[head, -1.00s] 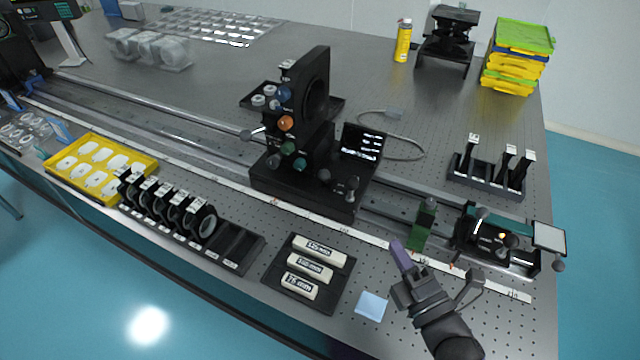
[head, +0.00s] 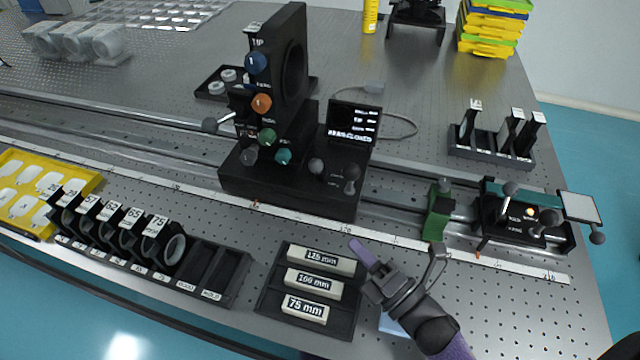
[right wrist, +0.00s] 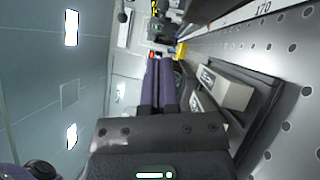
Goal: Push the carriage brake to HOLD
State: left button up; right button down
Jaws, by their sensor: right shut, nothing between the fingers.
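A black carriage (head: 524,222) rides the rail at the right. It has a small lettered plate, dark ball-ended levers (head: 510,189) and a teal arm with a pale square plate (head: 579,207). The plate's lettering is too small to read surely, and I cannot tell the brake's setting. A larger black carriage (head: 290,190) with a tall ring mount stands left of it, with knobs and levers on its front. My right gripper (head: 362,253) is shut and empty, in front of the rail between the two carriages, touching neither. Its purple fingers also show in the right wrist view (right wrist: 158,85). My left gripper is out of view.
A green block (head: 437,212) sits on the rail left of the right carriage. A tray of labelled bars (head: 268,300) lies just left of my right gripper. A lens rack (head: 225,272) stands farther left. A slotted holder (head: 490,152) stands behind the right carriage.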

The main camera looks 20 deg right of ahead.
send_near(317, 168)
jog(key=w+a+f, duration=0.1)
jog(key=w+a, duration=0.2)
jog(key=a, duration=0.2)
jog(key=w, duration=0.2)
jog(key=w+d+r, duration=0.1)
jog(key=shift+w+d+b, duration=0.1)
jog(key=shift+w+b, duration=0.05)
jog(key=shift+b, duration=0.2)
